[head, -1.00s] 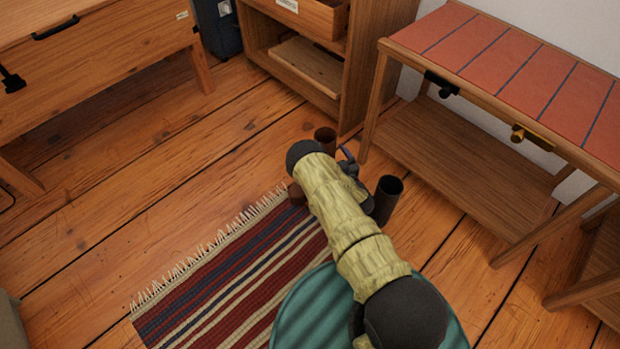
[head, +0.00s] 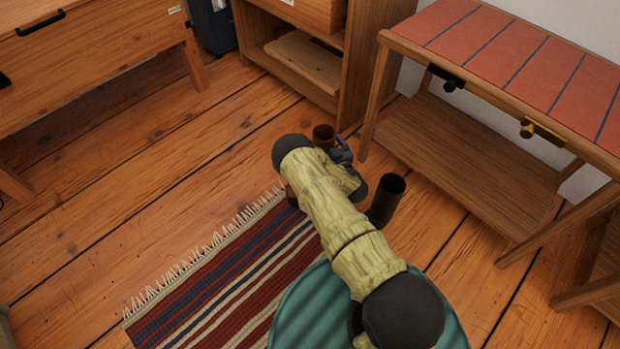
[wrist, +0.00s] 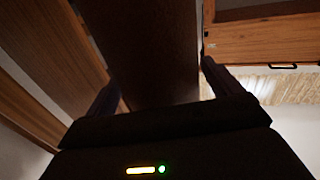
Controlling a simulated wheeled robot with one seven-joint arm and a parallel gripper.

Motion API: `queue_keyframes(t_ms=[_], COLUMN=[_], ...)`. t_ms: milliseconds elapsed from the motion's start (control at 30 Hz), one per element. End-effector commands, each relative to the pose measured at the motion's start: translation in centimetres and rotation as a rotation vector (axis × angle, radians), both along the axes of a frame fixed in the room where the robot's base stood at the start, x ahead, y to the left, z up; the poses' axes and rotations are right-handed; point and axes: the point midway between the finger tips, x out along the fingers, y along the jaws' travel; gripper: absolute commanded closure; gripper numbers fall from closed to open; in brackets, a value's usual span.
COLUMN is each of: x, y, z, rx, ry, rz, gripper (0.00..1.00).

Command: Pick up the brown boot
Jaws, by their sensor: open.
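A red-topped wooden table (head: 510,62) with a low shelf stands to the right. A wooden cabinet (head: 362,65) is behind the boots. A striped rug (head: 225,275) lies at lower left. A wooden chest (head: 95,65) stands at far left. The floor between is clear.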

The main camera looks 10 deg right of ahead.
Motion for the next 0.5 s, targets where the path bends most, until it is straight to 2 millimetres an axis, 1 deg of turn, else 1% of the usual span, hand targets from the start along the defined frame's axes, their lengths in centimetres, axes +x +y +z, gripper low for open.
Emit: queue_keyframes(t_ms=[100, 167, 200, 267, 300, 367, 400, 500], x=[0.00, 0.00, 0.01, 0.01, 0.01, 0.01, 0.01, 0.01], y=[0.15, 0.18, 0.19, 0.22, 0.26, 0.28, 0.28, 0.28], z=[0.01, 0.01, 0.01, 0.01, 0.00, 0.01, 0.01, 0.01], rx=[0.000, 0.000, 0.000, 0.000, 0.000, 0.000, 0.000, 0.000], ry=[0.000, 0.000, 0.000, 0.000, 0.000, 0.000, 0.000, -0.001], rz=[0.002, 0.003, 0.003, 0.003, 0.004, 0.005, 0.005, 0.005], gripper=[0.09, 0.21, 0.29, 0.41, 0.49, 0.60, 0.68, 0.87])
